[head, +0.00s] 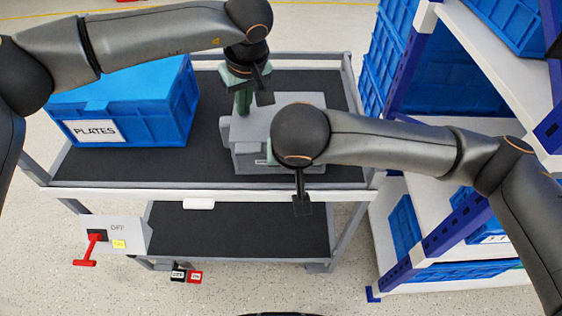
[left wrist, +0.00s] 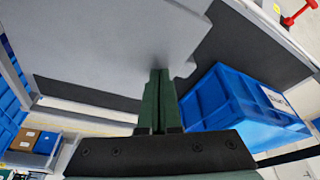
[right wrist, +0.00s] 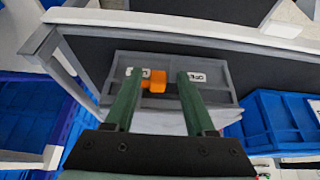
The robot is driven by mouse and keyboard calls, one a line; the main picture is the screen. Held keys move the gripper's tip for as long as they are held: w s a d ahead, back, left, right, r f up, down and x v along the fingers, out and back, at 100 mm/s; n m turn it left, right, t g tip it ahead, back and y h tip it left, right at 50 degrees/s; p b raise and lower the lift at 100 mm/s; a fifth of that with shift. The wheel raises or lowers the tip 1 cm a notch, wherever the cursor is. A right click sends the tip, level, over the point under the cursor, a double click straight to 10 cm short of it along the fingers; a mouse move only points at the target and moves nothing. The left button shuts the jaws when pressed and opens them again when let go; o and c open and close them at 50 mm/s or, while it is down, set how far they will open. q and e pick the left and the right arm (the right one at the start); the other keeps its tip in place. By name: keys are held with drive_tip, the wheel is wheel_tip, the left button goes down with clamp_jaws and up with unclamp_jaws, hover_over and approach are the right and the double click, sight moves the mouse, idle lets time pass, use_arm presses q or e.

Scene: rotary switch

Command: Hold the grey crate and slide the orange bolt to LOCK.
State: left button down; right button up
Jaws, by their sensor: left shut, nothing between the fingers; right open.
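The grey crate (head: 310,101) stands on the cart's top shelf, partly covered by my right arm in the head view. My left gripper (head: 243,103) is shut and empty, its green fingers pointing down at the crate's left side. In the left wrist view the closed fingertips (left wrist: 158,72) overlap the grey crate (left wrist: 100,40); contact is unclear. In the right wrist view the orange bolt (right wrist: 155,82) sits on the crate's face between two white labels, too small to read surely. My right gripper (right wrist: 156,76) is open, with the bolt showing between its fingers, nearer the left one.
A blue PLATES crate (head: 120,105) stands left on the cart (head: 230,188). A panel with a red switch handle (head: 94,248) and OFF marking is at the cart's front left. Padlock-like tags (head: 186,275) are below. A blue-and-white rack (head: 425,80) stands right.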

use_arm(q)
drive_tip(key=shift+s+f, duration=0.15)
drive_tip(key=shift+f, duration=0.2)
use_arm(e)
drive_tip(key=shift+v, duration=2.5)
use_arm(q)
drive_tip(key=shift+r+p, duration=2.1)
drive_tip(key=shift+r, duration=1.2)
drive_tip(key=shift+w, duration=0.2)
use_arm(e)
wheel_tip(320, 180, up, 4)
drive_tip(key=shift+f, duration=0.1)
use_arm(q)
drive_tip(key=shift+f, duration=0.1)
